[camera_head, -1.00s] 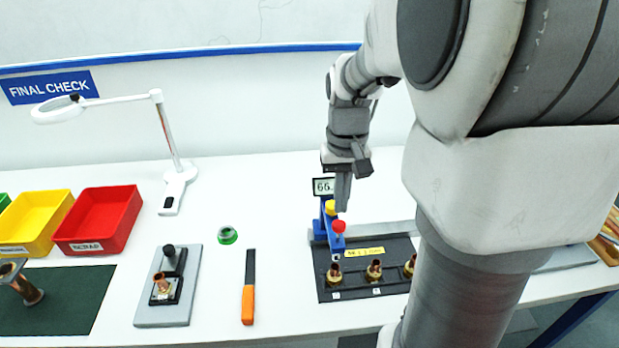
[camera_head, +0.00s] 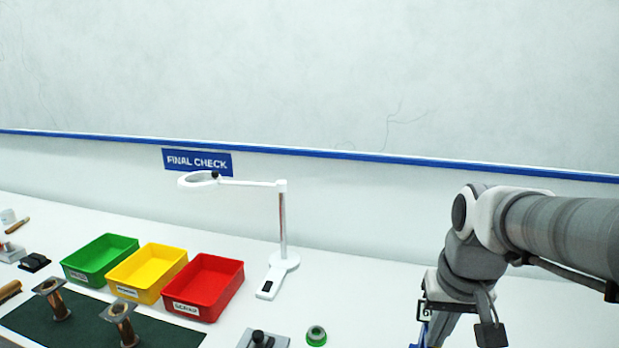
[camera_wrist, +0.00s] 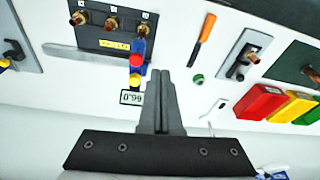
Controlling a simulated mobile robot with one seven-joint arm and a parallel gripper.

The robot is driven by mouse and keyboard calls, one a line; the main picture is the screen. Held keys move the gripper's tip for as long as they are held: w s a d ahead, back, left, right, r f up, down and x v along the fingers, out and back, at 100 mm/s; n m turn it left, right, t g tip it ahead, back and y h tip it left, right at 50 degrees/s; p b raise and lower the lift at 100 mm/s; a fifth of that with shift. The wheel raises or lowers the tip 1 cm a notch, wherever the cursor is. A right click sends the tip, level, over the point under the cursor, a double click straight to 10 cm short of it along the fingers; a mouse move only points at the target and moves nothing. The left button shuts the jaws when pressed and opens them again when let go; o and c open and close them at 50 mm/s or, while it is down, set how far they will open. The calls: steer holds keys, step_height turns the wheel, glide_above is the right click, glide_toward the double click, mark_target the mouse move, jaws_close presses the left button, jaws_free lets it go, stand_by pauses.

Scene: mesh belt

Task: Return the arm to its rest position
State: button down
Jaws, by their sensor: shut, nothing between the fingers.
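My gripper (camera_wrist: 160,78) shows in the wrist view with its two fingers together and nothing between them. It is above the white bench, apart from the things below. In the head view my arm reaches in from the right, and the fingertips are cut off by the bottom edge. In the wrist view a blue stand with a red knob (camera_wrist: 136,60) and a yellow knob (camera_wrist: 135,80) appears beside the fingers. A small display (camera_wrist: 131,97) sits next to it.
A black plate (camera_wrist: 112,12) with several copper fittings and an orange-handled tool (camera_wrist: 206,28) lie on the bench. Green (camera_head: 100,258), yellow (camera_head: 146,272) and red (camera_head: 202,286) trays stand left of the magnifier lamp (camera_head: 283,262).

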steer(key=s+a+r+n+t, duration=0.1)
steer(key=s+a+r+t, duration=0.1)
steer(key=s+a, duration=0.3)
steer(key=s+t, duration=0.1)
steer(key=s, duration=0.1)
steer(key=shift+s+a+r+n, duration=0.15)
steer(key=shift+s+r+n, duration=0.2)
steer(key=shift+s+n, duration=0.05)
stand_by(0.7)
